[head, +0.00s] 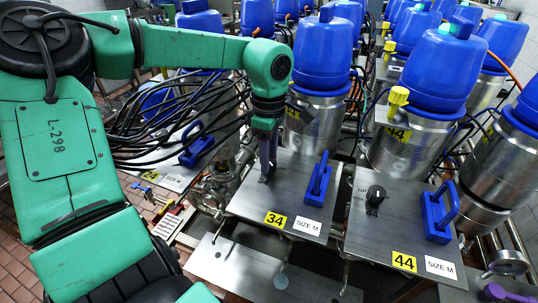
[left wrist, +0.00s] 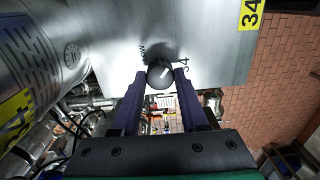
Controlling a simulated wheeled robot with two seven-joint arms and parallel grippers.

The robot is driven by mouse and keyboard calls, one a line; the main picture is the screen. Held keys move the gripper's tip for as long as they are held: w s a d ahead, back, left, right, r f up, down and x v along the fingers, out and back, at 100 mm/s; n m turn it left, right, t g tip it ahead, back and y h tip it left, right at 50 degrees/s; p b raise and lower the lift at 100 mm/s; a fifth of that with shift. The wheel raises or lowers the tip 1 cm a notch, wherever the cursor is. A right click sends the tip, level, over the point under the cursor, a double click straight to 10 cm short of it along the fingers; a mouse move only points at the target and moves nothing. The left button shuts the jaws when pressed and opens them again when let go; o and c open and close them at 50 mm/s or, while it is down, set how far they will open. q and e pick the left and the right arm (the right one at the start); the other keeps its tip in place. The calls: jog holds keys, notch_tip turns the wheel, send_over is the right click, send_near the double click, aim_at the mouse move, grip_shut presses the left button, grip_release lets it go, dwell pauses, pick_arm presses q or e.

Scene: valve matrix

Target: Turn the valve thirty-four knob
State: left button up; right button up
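The valve thirty-four panel (head: 262,192) is a grey metal plate with a yellow "34" label (head: 275,219). My left gripper (head: 266,172) reaches down to this panel from above, left of its blue handle (head: 318,180). In the left wrist view the round black knob (left wrist: 160,73) with a pale pointer line sits between the tips of my two purple fingers (left wrist: 160,78). The fingers are apart, with what look like narrow gaps beside the knob.
The valve 44 panel (head: 370,222) stands to the right, with its own black knob (head: 376,194) and blue handle (head: 438,212). Blue-topped metal valves (head: 322,52) rise close behind the panels. Black cables (head: 165,125) hang behind my left arm.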

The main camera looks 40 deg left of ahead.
pick_arm(q)
grip_shut()
jog(key=m, duration=0.3)
jog(key=shift+m+b, duration=0.3)
jog(key=shift+b, duration=0.1)
jog(key=m, duration=0.4)
jog(key=shift+m, duration=0.3)
jog(key=m, duration=0.5)
jog(key=shift+r, duration=0.1)
jog(key=m, duration=0.6)
jog(key=shift+w+m, duration=0.1)
jog(key=shift+m, duration=0.2)
